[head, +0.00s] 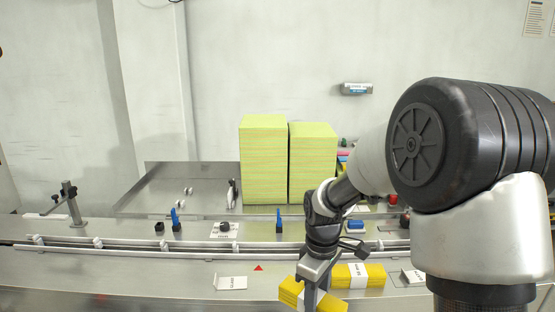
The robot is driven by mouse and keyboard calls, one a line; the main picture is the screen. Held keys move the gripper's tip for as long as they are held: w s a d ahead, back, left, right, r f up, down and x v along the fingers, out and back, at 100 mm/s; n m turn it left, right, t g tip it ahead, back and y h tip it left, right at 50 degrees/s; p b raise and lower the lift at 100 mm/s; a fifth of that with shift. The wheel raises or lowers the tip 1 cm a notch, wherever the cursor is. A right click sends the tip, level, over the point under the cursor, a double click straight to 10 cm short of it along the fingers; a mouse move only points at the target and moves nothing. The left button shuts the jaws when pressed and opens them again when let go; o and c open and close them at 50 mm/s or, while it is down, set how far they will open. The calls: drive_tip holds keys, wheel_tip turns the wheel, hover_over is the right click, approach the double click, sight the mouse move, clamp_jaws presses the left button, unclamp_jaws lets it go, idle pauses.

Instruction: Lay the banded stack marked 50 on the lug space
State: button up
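Two yellow stacks with white bands are near the front edge in the head view. The left banded stack (290,291) lies turned at an angle and is cut off by the bottom edge. The right banded stack (373,275) lies flat beside it; the print on its band is too small to read surely. My gripper (310,297) points down at the left stack, with a finger across its near side and band. The far finger is hidden, so I cannot tell whether it grips. The railed conveyor channel (140,246) runs across behind; no space in it is clearly marked as the lug space.
A small white card (231,283) and a red triangle (259,268) are on the front steel deck, otherwise clear at left. Another card (413,276) stands right. Tall yellow-green piles (264,160) (312,160) stand behind. Blue levers (279,220) rise behind the rails. My arm hides the right side.

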drive_tip(key=d+f+m, duration=0.1)
drive_tip(key=m, duration=0.2)
drive_tip(key=s+d+f+m, duration=0.1)
drive_tip(key=m, duration=0.2)
drive_tip(key=d+f+m, duration=0.1)
drive_tip(key=d+m, duration=0.1)
drive_tip(key=shift+s+f+m, duration=0.3)
drive_tip(key=shift+s+m, duration=0.1)
drive_tip(key=shift+s+d+f+m, duration=0.2)
drive_tip(key=shift+d+f+m, duration=0.2)
drive_tip(key=shift+m, duration=0.6)
